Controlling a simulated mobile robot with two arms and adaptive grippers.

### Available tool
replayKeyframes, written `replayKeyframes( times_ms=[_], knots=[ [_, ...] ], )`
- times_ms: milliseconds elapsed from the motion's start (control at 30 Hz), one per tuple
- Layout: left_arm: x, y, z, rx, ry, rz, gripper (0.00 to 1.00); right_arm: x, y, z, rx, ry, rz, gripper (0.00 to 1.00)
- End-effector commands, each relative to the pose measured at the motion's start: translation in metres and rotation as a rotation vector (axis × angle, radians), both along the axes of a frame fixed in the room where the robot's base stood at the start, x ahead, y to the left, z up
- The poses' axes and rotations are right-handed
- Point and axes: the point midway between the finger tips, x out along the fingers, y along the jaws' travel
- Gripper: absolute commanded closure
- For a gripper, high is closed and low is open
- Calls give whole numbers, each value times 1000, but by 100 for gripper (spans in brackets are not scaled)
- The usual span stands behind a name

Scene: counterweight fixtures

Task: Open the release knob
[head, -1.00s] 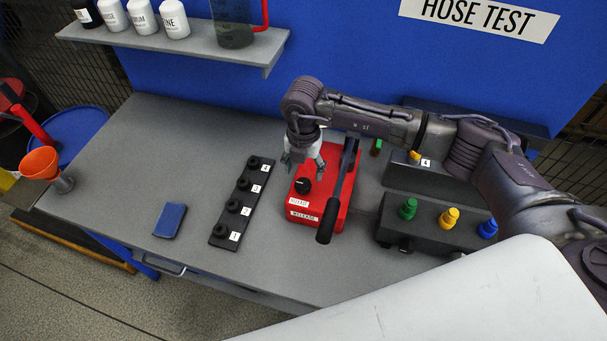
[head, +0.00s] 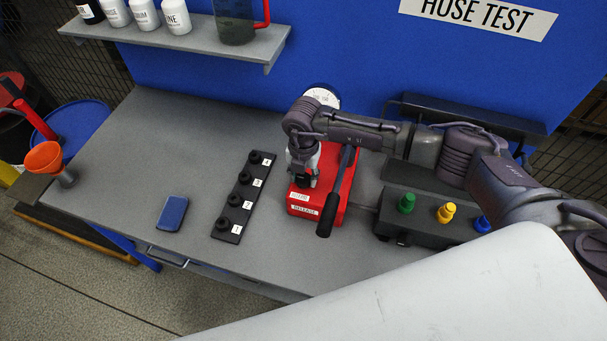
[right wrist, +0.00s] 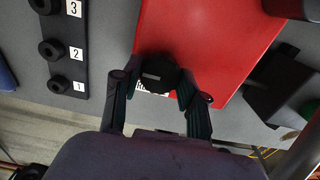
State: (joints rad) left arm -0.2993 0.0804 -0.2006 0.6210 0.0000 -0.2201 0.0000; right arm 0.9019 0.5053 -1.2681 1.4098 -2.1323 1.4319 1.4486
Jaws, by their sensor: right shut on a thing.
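The black release knob (right wrist: 158,72) sits on top of the red box (head: 330,190), which carries a "RELEASE" label on its front. In the right wrist view the knob is between the two fingers of my right gripper (right wrist: 160,90). The right gripper (head: 302,182) points down over the box in the head view and is shut on the knob, hiding most of it. A black-handled lever (head: 330,212) runs along the right side of the box. My left gripper is not in view.
A black strip with numbered posts (head: 243,195) lies left of the box, with a blue pad (head: 172,213) beyond it. A dark block with green, yellow and blue fittings (head: 420,222) stands to the right. A shelf with bottles (head: 200,40) hangs at the back.

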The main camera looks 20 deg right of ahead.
Motion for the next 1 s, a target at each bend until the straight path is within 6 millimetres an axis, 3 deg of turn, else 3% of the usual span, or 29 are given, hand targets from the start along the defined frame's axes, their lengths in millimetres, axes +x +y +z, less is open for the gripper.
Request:
replayKeyframes(
  times_ms=[467, 1000],
  knots=[
    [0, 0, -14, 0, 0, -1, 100, 1, 0, -2, 2, -2, 84, 92],
    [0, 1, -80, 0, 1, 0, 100, 1, 0, -6, 0, -5, 547, 92]
  ],
)
